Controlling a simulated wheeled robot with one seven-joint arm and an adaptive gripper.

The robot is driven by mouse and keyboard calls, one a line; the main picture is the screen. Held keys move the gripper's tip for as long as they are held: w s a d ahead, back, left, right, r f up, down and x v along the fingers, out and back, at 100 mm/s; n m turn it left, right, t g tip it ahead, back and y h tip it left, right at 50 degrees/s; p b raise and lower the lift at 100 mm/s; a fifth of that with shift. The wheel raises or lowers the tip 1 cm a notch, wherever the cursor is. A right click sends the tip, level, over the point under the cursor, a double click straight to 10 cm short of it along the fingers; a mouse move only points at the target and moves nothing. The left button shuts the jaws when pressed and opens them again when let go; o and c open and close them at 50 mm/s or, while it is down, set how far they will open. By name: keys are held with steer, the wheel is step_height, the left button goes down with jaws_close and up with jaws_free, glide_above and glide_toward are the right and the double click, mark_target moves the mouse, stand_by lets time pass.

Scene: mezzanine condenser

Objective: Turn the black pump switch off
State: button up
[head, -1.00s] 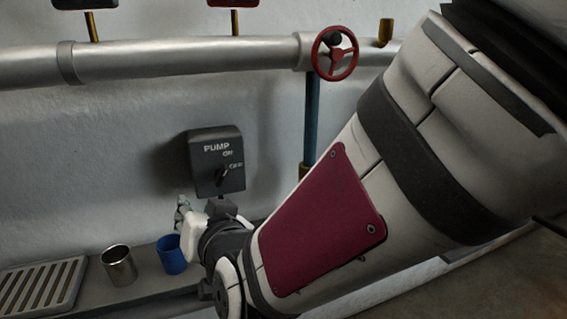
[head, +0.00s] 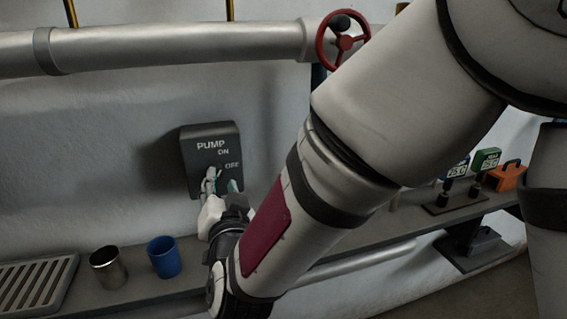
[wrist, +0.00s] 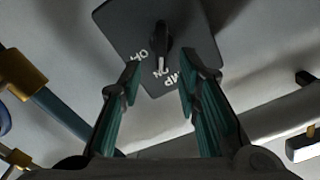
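The black pump switch box (head: 208,147) is on the wall in the head view, with PUMP, ON and OFF labels. Its black knob (wrist: 160,40) shows in the wrist view, with one end pointing toward the ON label; in the head view my fingers hide it. My gripper (head: 223,180) is in front of the lower part of the box. In the wrist view my gripper (wrist: 160,64) is open, its teal-padded fingers apart and empty. The knob lies just beyond the fingertips, roughly in line with the gap. No contact is visible.
A metal cup (head: 109,267) and a blue cup (head: 164,257) stand on the shelf below. A grate (head: 35,285) lies at left. A pipe (head: 180,43) with a red valve wheel (head: 342,42) runs above. Small devices and an orange box (head: 508,176) are at right.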

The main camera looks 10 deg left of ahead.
mark_target(218, 175)
steer(key=x, duration=0.6)
steer(key=shift+s+a, duration=0.1)
jaws_close()
